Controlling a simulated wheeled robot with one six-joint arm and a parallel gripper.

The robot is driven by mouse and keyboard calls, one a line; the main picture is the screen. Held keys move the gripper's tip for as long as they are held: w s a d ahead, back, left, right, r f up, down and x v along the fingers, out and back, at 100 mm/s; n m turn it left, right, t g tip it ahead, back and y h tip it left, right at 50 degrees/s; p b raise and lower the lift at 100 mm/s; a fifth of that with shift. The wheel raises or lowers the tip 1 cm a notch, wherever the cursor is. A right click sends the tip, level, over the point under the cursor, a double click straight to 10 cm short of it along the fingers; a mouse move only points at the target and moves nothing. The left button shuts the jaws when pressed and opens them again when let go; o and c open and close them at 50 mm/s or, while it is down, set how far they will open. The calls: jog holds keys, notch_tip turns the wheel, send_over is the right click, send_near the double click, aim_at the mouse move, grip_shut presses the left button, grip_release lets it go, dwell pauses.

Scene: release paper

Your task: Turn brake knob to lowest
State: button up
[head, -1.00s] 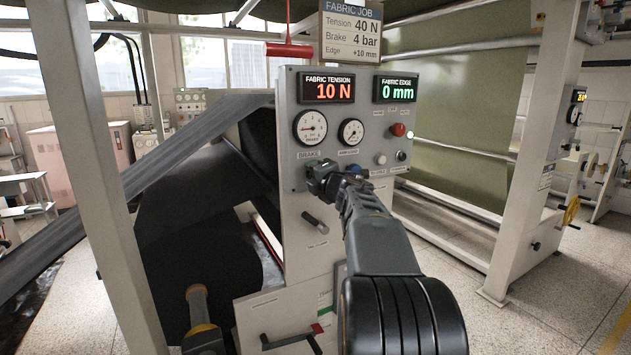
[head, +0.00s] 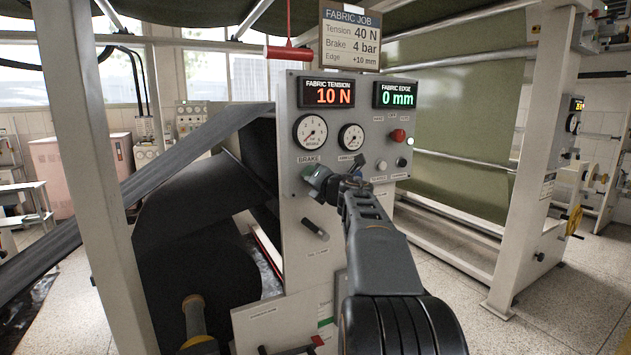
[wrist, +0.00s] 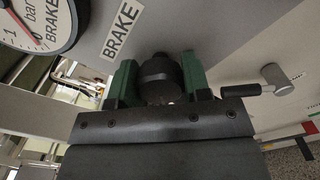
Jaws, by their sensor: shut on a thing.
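The dark round brake knob (wrist: 160,75) shows in the wrist view between the green fingers of my gripper (wrist: 160,88), just below the BRAKE label (wrist: 122,30). My gripper is shut on the knob; in the head view the gripper (head: 322,182) is at the control panel (head: 350,108) below the brake gauge (head: 310,131), and it mostly hides the knob. The brake gauge also shows in part in the wrist view (wrist: 38,20), with a red needle. The tension display (head: 326,93) reads 10 N.
A dark-handled crank (wrist: 256,90) sticks out right of the gripper in the wrist view. A red button (head: 397,135) and small knobs are on the panel's right. A job sign (head: 351,36) above reads Brake 4 bar. A black fabric roll (head: 195,255) stands left.

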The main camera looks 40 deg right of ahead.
dwell(0.3)
jog(key=o, duration=0.9)
jog(key=shift+o, duration=0.2)
jog(key=s+a+b, duration=0.1)
jog(key=s+a, duration=0.1)
jog(key=s, duration=1.1)
jog(key=shift+s, duration=0.35)
jog(key=shift+d, duration=0.1)
